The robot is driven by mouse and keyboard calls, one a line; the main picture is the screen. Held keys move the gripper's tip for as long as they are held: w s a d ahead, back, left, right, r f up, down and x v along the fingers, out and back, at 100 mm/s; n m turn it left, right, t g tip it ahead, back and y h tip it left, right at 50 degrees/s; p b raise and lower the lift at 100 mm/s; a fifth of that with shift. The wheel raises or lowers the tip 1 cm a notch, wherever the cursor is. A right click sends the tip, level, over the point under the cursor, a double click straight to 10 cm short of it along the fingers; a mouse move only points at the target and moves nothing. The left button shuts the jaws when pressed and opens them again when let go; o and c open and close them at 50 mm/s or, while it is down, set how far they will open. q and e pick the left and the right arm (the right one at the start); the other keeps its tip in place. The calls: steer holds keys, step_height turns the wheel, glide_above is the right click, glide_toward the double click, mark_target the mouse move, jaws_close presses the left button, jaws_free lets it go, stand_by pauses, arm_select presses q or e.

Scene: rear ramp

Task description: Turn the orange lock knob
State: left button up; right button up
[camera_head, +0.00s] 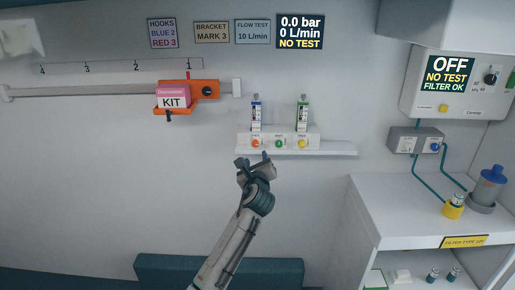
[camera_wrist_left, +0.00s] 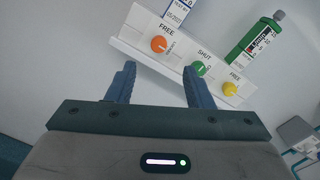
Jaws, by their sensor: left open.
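The orange knob (camera_head: 256,143) is at the left end of a white panel (camera_head: 246,136) on the wall shelf, below a blue-labelled cylinder (camera_head: 256,112). In the left wrist view the orange knob (camera_wrist_left: 158,44) sits under a label reading FREE. My left gripper (camera_head: 254,161) is just below the panel in the head view. Its jaws are open and empty. In the left wrist view the orange knob shows beyond the gap between my left fingers (camera_wrist_left: 158,76), and they look apart from it. My right gripper is not in view.
A green knob (camera_wrist_left: 200,68) marked SHUT and a yellow knob (camera_wrist_left: 230,88) marked FREE sit to the right on the same panel. A green-labelled cylinder (camera_head: 302,112) stands above the yellow one. An orange bracket (camera_head: 203,90) with a pink KIT box (camera_head: 173,98) hangs on the rail at left.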

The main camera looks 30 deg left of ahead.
mark_target(255, 144)
arm_select(q)
steer(key=p+x, duration=0.1)
steer(key=x, duration=0.9)
steer(key=shift+w+a+f, duration=0.15)
steer(key=shift+w, duration=0.05)
steer(key=c, duration=1)
